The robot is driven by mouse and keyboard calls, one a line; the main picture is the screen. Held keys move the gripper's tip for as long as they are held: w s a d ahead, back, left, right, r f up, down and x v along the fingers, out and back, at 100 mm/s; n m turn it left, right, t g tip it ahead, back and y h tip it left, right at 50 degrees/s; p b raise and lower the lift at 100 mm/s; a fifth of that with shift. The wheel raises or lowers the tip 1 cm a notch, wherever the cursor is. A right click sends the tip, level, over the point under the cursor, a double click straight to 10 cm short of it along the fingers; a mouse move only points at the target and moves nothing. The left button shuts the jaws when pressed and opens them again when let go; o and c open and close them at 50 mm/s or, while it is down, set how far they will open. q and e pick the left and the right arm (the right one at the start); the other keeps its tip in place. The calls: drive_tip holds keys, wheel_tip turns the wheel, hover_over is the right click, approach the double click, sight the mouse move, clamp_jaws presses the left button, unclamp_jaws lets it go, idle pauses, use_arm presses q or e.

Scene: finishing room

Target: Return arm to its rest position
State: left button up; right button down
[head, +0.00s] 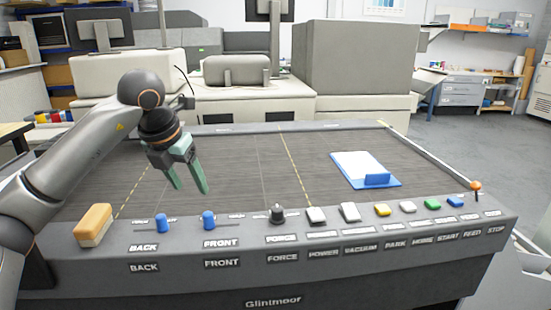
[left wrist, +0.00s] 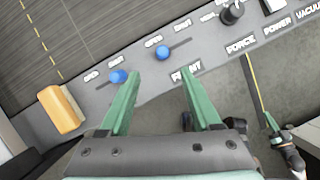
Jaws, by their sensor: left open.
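My left gripper (head: 190,178) has green fingers and is open and empty. In the head view it hangs above the left part of the machine bed (head: 240,160), just behind the front control panel (head: 180,258). In the left wrist view its open fingers (left wrist: 160,88) point toward the panel, with the blue BACK slider knob (left wrist: 119,76) close to the left finger and the blue FRONT slider knob (left wrist: 163,53) beyond the gap. The fingers appear apart from both knobs. My right gripper is not seen in the head view.
An orange-tan block (head: 94,225) sits at the panel's left end. A black FORCE knob (head: 277,213) and several coloured buttons run to the right. A blue-edged board with white sheet (head: 362,168) lies on the bed at right. The bed's middle is clear.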

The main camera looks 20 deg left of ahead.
use_arm(q)
drive_tip(key=d+f+m+g+h+p, duration=0.15)
drive_tip(key=d+f+h, duration=0.25)
drive_tip(key=d, duration=0.5)
drive_tip(key=d+f+m+g+h+p, duration=0.1)
drive_tip(key=d+f+m+h, duration=0.2)
drive_tip(key=d, duration=0.7)
drive_tip(key=s+d+r+n+t+h+p, duration=0.25)
drive_tip(key=d+n+h, duration=0.35)
drive_tip(key=d+h, duration=0.75)
drive_tip(key=a+f+n+t+y+p, duration=0.5)
drive_tip(key=f+n+t+y, duration=0.7)
drive_tip(key=n, duration=1)
drive_tip(key=s+a+f+n+g+y, duration=0.2)
drive_tip(key=s+f+n+g, duration=0.1)
drive_tip(key=s+f, duration=0.5)
drive_tip(key=s+a+f+n+g+y, duration=0.3)
drive_tip(key=s+f+n+g, duration=0.1)
drive_tip(key=s+f, duration=0.4)
wheel_tip(320, 180, down, 2)
drive_tip(key=shift+s+f+n+y, duration=0.25)
drive_tip(key=shift+s+n+y, duration=0.1)
drive_tip(key=shift+n, duration=0.5)
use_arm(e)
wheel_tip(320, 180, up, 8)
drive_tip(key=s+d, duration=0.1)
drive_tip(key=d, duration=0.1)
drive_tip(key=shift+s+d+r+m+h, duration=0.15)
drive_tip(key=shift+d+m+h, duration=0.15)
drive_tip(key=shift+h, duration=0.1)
